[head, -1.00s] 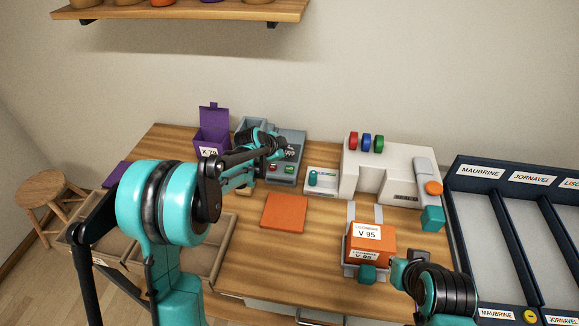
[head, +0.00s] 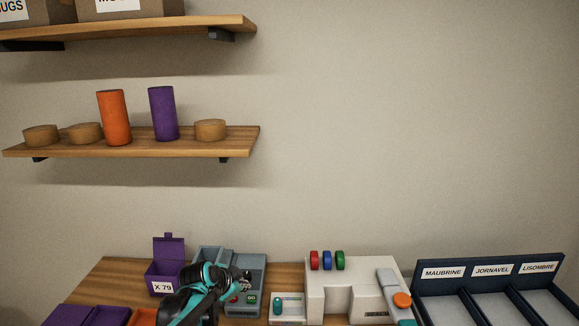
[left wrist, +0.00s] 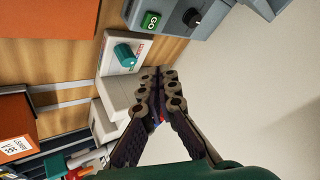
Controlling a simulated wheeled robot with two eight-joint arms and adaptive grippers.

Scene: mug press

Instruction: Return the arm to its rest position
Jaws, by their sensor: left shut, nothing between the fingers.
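My left gripper (head: 246,283) is in front of the grey machine (head: 245,262) with a GO button, above the table. In the left wrist view, its two fingers (left wrist: 163,76) are together with nothing between them. The GO button (left wrist: 150,21) and a black knob show beyond the fingertips, apart from them. My left arm comes up from the bottom edge and partly hides the grey machine. My right gripper is out of both views.
A purple box marked X 79 (head: 164,282) stands left of the grey machine. A small white unit with a teal knob (head: 287,308) and a white press (head: 355,290) stand right. A dark labelled rack (head: 490,270) is far right. Shelves (head: 130,143) hang above; the wall is clear.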

